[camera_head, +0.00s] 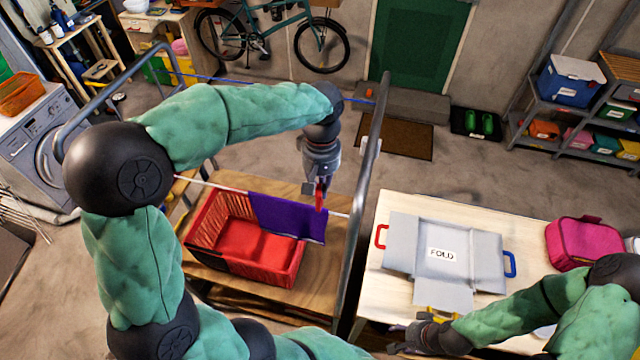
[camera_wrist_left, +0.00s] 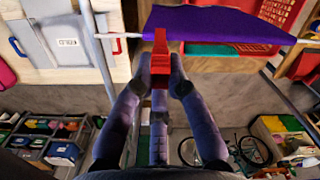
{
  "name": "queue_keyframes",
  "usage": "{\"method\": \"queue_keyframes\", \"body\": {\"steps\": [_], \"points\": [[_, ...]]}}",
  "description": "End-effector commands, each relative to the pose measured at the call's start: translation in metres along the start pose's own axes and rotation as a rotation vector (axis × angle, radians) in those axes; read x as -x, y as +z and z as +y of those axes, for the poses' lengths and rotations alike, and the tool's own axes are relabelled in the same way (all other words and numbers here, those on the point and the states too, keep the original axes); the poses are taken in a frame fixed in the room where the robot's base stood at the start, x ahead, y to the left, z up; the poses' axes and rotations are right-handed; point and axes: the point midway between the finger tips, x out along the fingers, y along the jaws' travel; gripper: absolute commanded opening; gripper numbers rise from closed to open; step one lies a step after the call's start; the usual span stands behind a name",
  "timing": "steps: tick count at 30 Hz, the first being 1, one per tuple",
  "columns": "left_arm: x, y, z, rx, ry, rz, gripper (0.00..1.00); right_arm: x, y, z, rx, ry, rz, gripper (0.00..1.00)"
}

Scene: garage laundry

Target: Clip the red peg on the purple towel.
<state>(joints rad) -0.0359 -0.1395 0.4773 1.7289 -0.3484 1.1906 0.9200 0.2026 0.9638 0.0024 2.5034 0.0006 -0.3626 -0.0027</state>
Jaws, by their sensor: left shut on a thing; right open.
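The purple towel (camera_head: 287,219) hangs over a thin white rod, above a red basket. It also shows at the top of the left wrist view (camera_wrist_left: 220,24). My left gripper (camera_head: 320,184) is shut on the red peg (camera_head: 320,197), near the towel's right end. In the left wrist view the peg (camera_wrist_left: 160,62) sits between my left fingertips (camera_wrist_left: 161,84), and its tip overlaps the towel's edge in the picture. I cannot tell whether peg and towel touch. My right gripper (camera_head: 402,340) is open, low by the front of the white table, beside a yellow handle.
The red basket (camera_head: 280,257) stands on a wooden surface (camera_head: 325,275) under the rod. A grey metal post (camera_head: 368,150) rises just right of the towel.

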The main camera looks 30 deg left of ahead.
Motion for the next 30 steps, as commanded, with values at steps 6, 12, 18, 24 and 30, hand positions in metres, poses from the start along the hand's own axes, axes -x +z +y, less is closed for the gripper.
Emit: {"method": "queue_keyframes", "body": {"steps": [6, 12, 18, 24, 30], "points": [[-0.011, -0.001, 0.0, 0.0, -0.001, -0.001, 0.0, -0.007, 0.0, 0.003, 0.0, 0.0, 0.0, 0.49], [-0.019, -0.001, 0.0, 0.0, -0.001, -0.001, 0.0, -0.013, -0.001, 0.005, 0.0, 0.0, 0.0, 0.49], [-0.028, -0.002, 0.001, 0.0, -0.001, -0.001, 0.0, -0.018, -0.001, 0.007, 0.0, 0.0, 0.0, 0.49], [-0.037, -0.002, 0.001, 0.0, -0.001, -0.001, 0.0, -0.024, -0.001, 0.009, 0.0, 0.0, 0.0, 0.49], [-0.046, -0.002, 0.001, -0.001, -0.003, -0.004, 0.0, -0.029, -0.001, 0.011, 0.0, 0.0, 0.0, 0.49]]}}
